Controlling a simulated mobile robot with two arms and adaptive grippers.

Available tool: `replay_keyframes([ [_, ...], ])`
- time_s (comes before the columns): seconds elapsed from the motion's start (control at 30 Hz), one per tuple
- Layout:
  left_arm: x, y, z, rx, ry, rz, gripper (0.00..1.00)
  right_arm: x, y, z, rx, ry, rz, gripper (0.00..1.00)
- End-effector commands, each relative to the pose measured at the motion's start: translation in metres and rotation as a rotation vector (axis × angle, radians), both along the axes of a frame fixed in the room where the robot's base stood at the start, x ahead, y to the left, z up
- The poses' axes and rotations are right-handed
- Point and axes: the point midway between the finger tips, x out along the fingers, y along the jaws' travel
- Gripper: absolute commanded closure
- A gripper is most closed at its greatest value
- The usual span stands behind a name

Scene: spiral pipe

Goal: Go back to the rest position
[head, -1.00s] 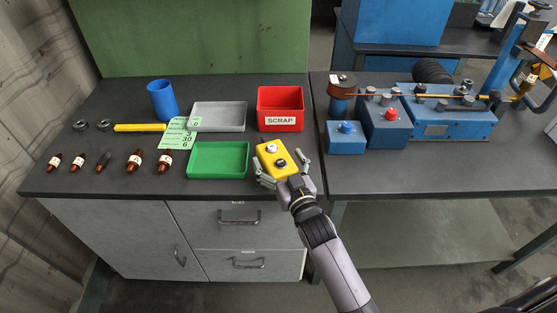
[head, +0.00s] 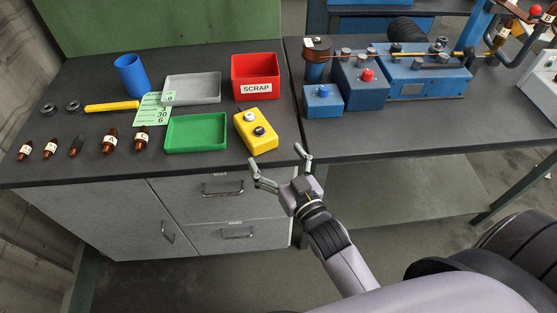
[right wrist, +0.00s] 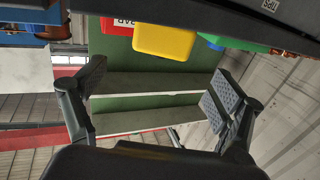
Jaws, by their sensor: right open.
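My right gripper (head: 276,166) is open and empty in the head view. It is in front of the bench's front edge, apart from the yellow button box. The yellow button box (head: 254,138), with a white and a black button, sits on the bench right of the green tray (head: 196,133). In the right wrist view both fingers of my right gripper (right wrist: 153,95) are spread wide with nothing between them. The yellow box also shows in the right wrist view (right wrist: 164,41), beyond the fingers. My left gripper is not in view.
A red scrap bin (head: 256,77) and a grey tray (head: 192,89) stand behind. A blue cup (head: 131,76), a yellow bar (head: 111,106) and several brown bottles are at the left. Blue machinery (head: 427,82) stands on the right table (head: 420,132). Free room lies before the bench.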

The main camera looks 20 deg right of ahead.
Motion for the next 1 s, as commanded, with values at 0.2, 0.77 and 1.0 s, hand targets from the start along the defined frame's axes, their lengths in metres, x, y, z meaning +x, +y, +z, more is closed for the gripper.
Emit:
replay_keyframes([
  [0.2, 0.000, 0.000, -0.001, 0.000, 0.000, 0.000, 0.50, -0.010, -0.001, 0.001, 0.000, -0.001, 0.000, 0.12],
  [0.77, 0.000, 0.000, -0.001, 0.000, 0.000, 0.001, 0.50, -0.010, -0.002, -0.002, -0.003, 0.018, -0.003, 0.12],
  [1.0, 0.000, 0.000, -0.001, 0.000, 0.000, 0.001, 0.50, -0.026, -0.014, -0.036, -0.035, 0.267, -0.027, 0.12],
])
